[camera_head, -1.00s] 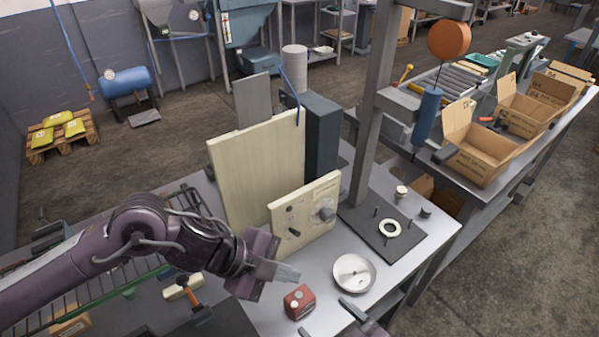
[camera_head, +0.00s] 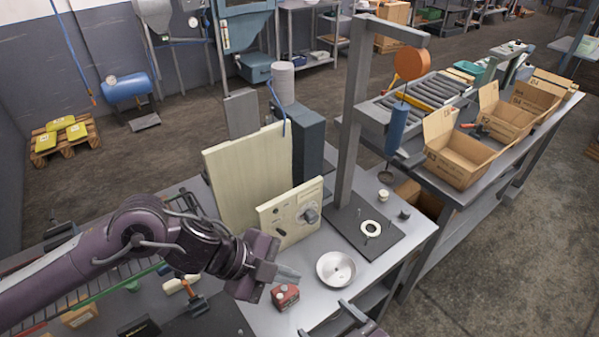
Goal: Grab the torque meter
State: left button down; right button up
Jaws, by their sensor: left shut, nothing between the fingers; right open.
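A small red box (camera_head: 285,297) with pale round parts on top sits on the grey bench, and a cream panel (camera_head: 290,215) with a dark knob and dial stands behind it. I cannot tell for sure which of these is the torque meter. My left gripper (camera_head: 288,273) is shut and empty, above and just behind the red box in the picture; contact cannot be told. My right gripper (camera_head: 328,321) is open at the bottom edge, partly cut off, right of and below the red box. Nothing shows between its fingers.
A round metal pan (camera_head: 336,269) sits right of the red box. A large cream board (camera_head: 245,180) stands behind. Open cardboard boxes (camera_head: 462,160) line the right bench.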

aim_at(290, 292)
jog(key=k+l, duration=1.05)
jog(key=l, duration=0.1)
